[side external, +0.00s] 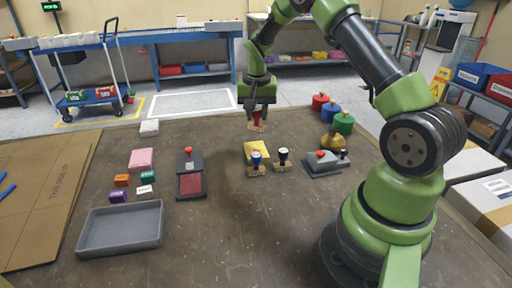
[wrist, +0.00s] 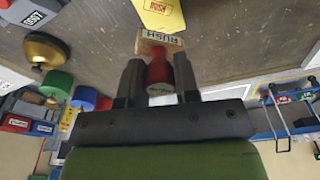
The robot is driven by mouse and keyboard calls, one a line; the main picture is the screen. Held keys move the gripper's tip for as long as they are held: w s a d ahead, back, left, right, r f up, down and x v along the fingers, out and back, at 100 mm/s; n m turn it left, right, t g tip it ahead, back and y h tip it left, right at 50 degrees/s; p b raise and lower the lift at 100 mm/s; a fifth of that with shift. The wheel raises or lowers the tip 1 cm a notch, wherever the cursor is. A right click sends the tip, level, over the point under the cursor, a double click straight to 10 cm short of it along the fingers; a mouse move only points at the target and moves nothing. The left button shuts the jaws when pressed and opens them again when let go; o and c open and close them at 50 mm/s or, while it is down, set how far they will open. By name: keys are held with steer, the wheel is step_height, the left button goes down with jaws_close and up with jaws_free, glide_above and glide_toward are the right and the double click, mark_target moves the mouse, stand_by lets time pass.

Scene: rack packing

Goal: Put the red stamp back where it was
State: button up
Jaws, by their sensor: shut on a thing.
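The red stamp (side external: 256,122) hangs in my gripper (side external: 257,108), above the table and behind the yellow card (side external: 252,147). In the wrist view the red stamp (wrist: 157,72) sits between the two fingers, its wooden block lettered "RUSH" pointing away from the gripper. The yellow card (wrist: 162,14) there bears a red "RUSH" print. A blue-handled stamp (side external: 257,159) stands at the card's front edge, and a black-handled stamp (side external: 283,158) stands to its right. An open ink pad with a red surface (side external: 191,184) lies to the left.
A grey device with a red knob (side external: 322,158) stands right of the stamps. Red, blue, green and brass knobbed weights (side external: 343,123) stand at the back right. Small coloured blocks (side external: 122,180) and an empty grey tray (side external: 122,229) are at left. The front middle table is clear.

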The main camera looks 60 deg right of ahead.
steer(key=s+a+r+n, duration=0.25)
steer(key=a+n, duration=0.45)
steer(key=a, duration=0.4)
steer(key=shift+n+t+y, duration=0.3)
steer(key=shift+t+y, duration=0.1)
steer(key=shift+w+a+f, duration=0.1)
steer(key=shift+w+f, duration=0.05)
steer(key=shift+f, duration=1.3)
steer(key=shift+w+a+f, duration=0.1)
steer(key=shift+w+f, duration=0.05)
steer(key=shift+f, duration=1.25)
steer(key=shift+w+a+f, duration=0.1)
steer(key=shift+w+f, duration=0.05)
steer(key=shift+f, duration=1.3)
steer(key=shift+f, duration=0.2)
steer(key=shift+f, duration=0.4)
steer(key=o, duration=0.5)
steer(key=shift+r, duration=0.1)
